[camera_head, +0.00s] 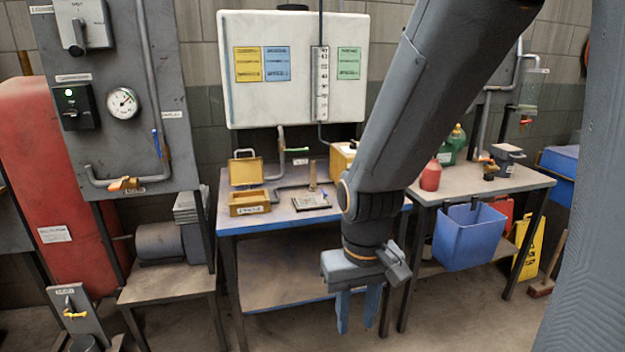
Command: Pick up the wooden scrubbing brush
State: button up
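I cannot clearly make out the wooden scrubbing brush. A small upright wooden piece (312,176) stands on the blue-edged table (270,222) behind a flat grey item, and I cannot tell whether it is a brush. My gripper (358,311) hangs pointing down in front of that table, at the lower middle of the view. Its two blue fingers are apart with nothing visible between them. My forearm hides part of the table's right side and the wall behind.
An open yellow box (249,204) sits on the table's left. A second table (480,182) at right holds a red bottle (430,176) and green container (452,146); a blue bin (469,238) hangs at its front. A red tank (60,190) and a motor bench stand left. Floor shows in front.

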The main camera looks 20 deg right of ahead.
aim_at(312, 186)
jog(key=k, duration=0.6)
jog(key=u, duration=0.6)
jog(key=i, duration=1.65)
jog(key=z, duration=0.65)
